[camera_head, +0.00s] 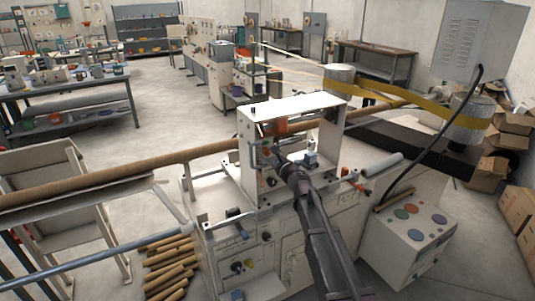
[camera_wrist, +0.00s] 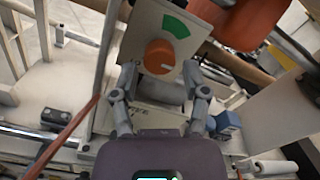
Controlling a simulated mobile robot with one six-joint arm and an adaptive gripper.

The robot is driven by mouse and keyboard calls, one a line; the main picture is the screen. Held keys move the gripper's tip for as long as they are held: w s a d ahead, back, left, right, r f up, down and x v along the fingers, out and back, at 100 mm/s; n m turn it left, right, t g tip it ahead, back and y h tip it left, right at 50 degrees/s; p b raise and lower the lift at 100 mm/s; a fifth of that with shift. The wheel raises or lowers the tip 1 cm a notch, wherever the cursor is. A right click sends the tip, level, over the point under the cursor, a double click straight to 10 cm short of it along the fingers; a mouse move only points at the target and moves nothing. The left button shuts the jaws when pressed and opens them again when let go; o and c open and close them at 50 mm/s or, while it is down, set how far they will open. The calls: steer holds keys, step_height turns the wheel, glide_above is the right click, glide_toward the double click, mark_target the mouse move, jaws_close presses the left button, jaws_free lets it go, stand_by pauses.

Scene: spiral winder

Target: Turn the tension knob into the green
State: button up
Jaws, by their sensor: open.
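The tension knob (camera_wrist: 159,57) is a round orange knob on a pale plate in the wrist view. A small light mark shows near its lower right edge. A green arc (camera_wrist: 176,27) is on the plate above and to the right of the knob, apart from that mark. My gripper (camera_wrist: 160,72) is open, with one finger on each side of the knob's lower part. I cannot tell whether either finger touches it. In the head view, my gripper (camera_head: 277,160) reaches in under the white frame of the winder, and the knob is too small to make out clearly.
A larger orange part (camera_wrist: 240,22) hangs close at the upper right of the wrist view. The white frame (camera_head: 293,103) stands over my gripper. A brown tube (camera_head: 120,172) runs through the machine. A control box (camera_head: 408,235) with coloured buttons is at the right.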

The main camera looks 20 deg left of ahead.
steer(key=v, duration=0.9)
steer(key=m, duration=0.2)
steer(key=s+d+m, duration=0.1)
steer(key=m, duration=0.2)
steer(key=shift+d, duration=0.2)
stand_by(0.3)
steer(key=shift+a, duration=0.1)
steer(key=x, duration=1.3)
steer(key=shift+w+a, duration=0.15)
steer(key=shift+a, duration=0.1)
jaws_close()
